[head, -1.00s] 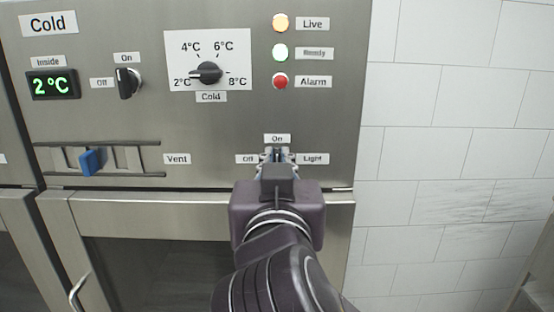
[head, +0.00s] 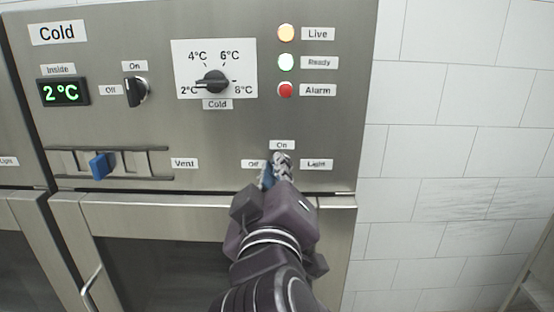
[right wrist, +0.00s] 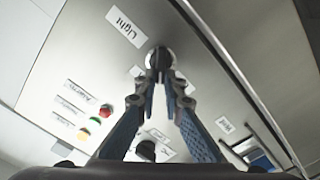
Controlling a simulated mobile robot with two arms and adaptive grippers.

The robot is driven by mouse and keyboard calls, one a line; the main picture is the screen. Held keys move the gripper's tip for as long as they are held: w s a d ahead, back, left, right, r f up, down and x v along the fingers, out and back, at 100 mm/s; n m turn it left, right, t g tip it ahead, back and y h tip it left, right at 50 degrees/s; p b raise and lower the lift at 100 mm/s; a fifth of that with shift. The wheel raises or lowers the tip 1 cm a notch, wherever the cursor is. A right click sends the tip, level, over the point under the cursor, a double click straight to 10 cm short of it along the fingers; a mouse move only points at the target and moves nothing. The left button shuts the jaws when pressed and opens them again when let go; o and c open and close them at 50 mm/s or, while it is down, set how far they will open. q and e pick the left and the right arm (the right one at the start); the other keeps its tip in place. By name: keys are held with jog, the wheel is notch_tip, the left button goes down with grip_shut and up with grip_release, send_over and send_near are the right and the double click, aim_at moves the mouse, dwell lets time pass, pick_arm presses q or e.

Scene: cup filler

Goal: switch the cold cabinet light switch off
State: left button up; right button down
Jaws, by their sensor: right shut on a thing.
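The cold cabinet's light switch (right wrist: 160,54) is a small round knob on the steel panel. In the head view my gripper hides it, between the "On" label (head: 282,145), the "Off" label (head: 254,164) and the "Light" label (head: 316,164). My right gripper (head: 276,162) is at the switch, its body rolled to one side. In the right wrist view its two fingertips (right wrist: 160,76) close together on the knob. The pointing direction of the knob cannot be made out. My left gripper is not in view.
Above are the temperature dial (head: 213,82), the cabinet's on/off knob (head: 137,91), the display (head: 62,92) and three lamps (head: 286,62). The blue vent slider (head: 101,165) is at the left. The door (head: 155,230) lies below. A tiled wall (head: 450,150) is at the right.

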jog(key=shift+a+f+n+p, duration=0.1)
jog(key=shift+f+n+p, duration=0.15)
jog(key=shift+n+p, duration=1.15)
jog(key=shift+a+f+n+p, duration=0.2)
jog(key=shift+n+p, duration=0.75)
jog(key=shift+n, duration=0.85)
jog(key=shift+a+f+n+p, duration=0.1)
jog(key=shift+f+n+p, duration=0.2)
jog(key=shift+n+p, duration=1.1)
jog(key=shift+n, duration=0.3)
jog(key=shift+f, duration=0.1)
jog(key=c, duration=2.1)
grip_release()
jog(key=shift+o, duration=0.3)
jog(key=shift+s, duration=0.15)
